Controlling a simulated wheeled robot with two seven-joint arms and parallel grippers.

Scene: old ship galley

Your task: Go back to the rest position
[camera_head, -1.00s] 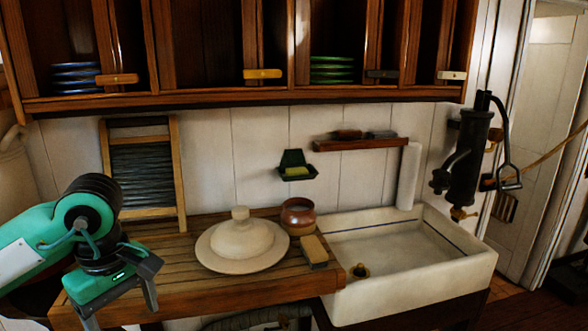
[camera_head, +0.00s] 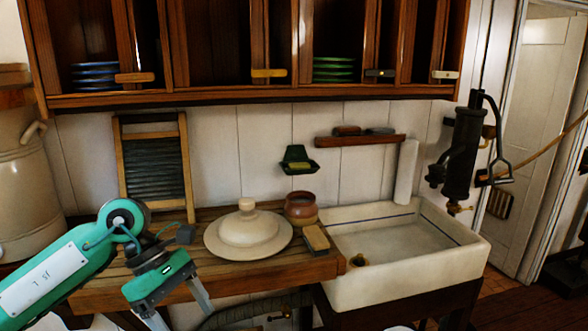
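My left gripper (camera_head: 178,309) hangs at the lower left, in front of the wooden counter's front edge. Its two grey fingers point down and stand apart, with nothing seen between them. The finger tips reach the bottom of the picture. My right gripper is not in the picture.
The wooden counter (camera_head: 185,265) holds a cream lidded dish (camera_head: 248,232), a brown pot (camera_head: 300,207) and a brush (camera_head: 316,238). A white sink (camera_head: 400,285) stands right of it. A washboard (camera_head: 155,165) leans on the wall. A cupboard (camera_head: 270,100) hangs above. A large can (camera_head: 28,180) stands at left.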

